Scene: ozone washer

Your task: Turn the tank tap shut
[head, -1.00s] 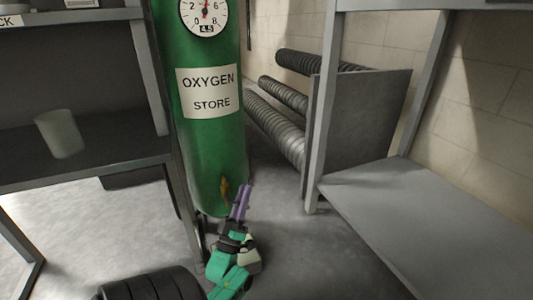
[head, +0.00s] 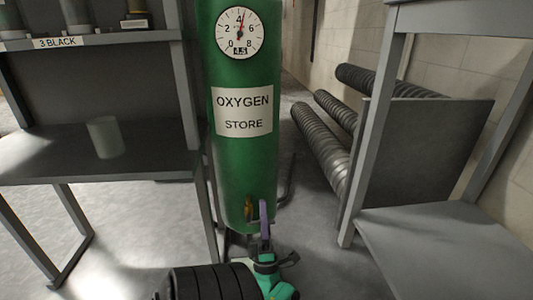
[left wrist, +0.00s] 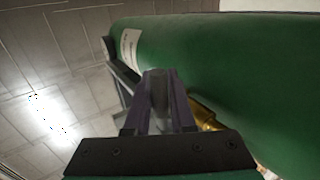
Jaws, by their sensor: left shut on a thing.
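The green tank (head: 245,165) labelled OXYGEN STORE stands upright in the middle of the head view. Its brass tap (head: 248,208) is low on the front; brass also shows beside my fingers in the left wrist view (left wrist: 205,115). My left gripper (head: 264,208) is at the tap, its purple fingers just right of the brass part. In the left wrist view the left gripper (left wrist: 158,95) is shut on a grey piece that looks like the tap's handle. The fingers hide much of this handle, so its angle is unclear. My right gripper is out of view.
A round gauge (head: 239,33) is on the tank's upper front. A dark shelf unit (head: 60,165) with a cup (head: 105,137) stands left. A grey bench (head: 430,240) stands right, with ribbed hoses (head: 325,150) behind it. Floor shows between them.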

